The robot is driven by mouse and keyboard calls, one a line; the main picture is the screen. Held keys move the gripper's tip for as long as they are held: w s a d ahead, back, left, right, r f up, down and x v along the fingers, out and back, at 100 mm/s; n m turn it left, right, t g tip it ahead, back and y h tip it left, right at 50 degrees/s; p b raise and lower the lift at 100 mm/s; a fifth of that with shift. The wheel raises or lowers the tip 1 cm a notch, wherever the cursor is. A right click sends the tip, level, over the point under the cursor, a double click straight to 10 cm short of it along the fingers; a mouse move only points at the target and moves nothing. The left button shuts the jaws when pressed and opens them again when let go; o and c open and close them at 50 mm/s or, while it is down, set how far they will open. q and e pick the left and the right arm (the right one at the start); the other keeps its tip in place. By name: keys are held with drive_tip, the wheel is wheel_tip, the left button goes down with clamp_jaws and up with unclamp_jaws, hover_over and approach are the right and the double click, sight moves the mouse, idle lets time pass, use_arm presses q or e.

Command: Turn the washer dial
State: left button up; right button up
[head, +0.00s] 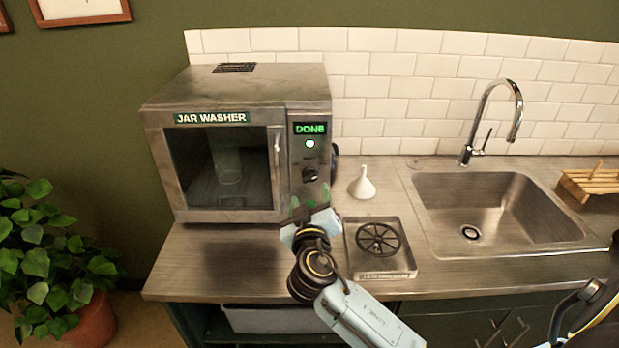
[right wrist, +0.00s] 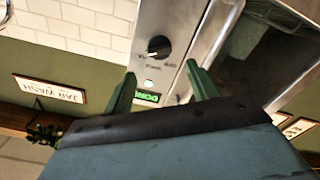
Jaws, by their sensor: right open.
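The jar washer (head: 235,140) is a steel box with a dark glass door, shut, on the left of the counter. My right gripper (head: 309,198) is open and empty just below and in front of the dial. In the right wrist view, the dial (right wrist: 158,47) shows beyond the gap between the green fingertips (right wrist: 162,80), apart from them. A glass jar (head: 228,165) shows faintly behind the door. My left gripper is not in view.
A white funnel (head: 363,185) and a square metal rinser (head: 381,272) stand right of the washer. A sink (head: 490,215) with a tall faucet (head: 500,110) and a wooden rack (head: 590,185) lie farther right. A plant (head: 50,260) is at left.

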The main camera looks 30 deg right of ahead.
sight(309, 179)
drive_tip(key=x, duration=0.7)
drive_tip(key=shift+w+p, duration=0.1)
drive_tip(key=shift+p, duration=0.3)
drive_tip(key=c, duration=1)
